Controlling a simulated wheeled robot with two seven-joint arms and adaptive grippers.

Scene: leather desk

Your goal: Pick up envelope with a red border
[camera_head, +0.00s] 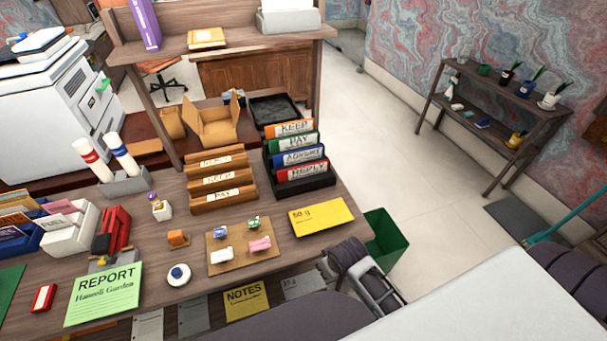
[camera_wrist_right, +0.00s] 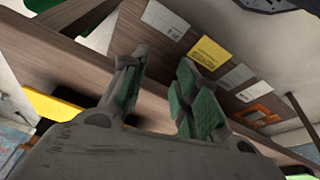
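A small flat piece with an orange-red border (camera_wrist_right: 254,92) shows in the right wrist view, on the wooden surface below the desk top, beside a grey paper. It is small there, and I cannot make it out in the head view. My right gripper (camera_head: 370,283) is at the desk's front right edge in the head view. In the right wrist view its fingers (camera_wrist_right: 160,88) are apart with nothing between them, and the bordered piece lies beyond the right finger. My left gripper is not in view.
The wooden desk (camera_head: 150,265) carries file racks, a green report (camera_head: 103,295) and a yellow envelope marked 50 g (camera_head: 320,217). A yellow NOTES paper (camera_head: 247,301) lies below the front edge. A green bin (camera_head: 385,238) stands right of the desk, near my right arm.

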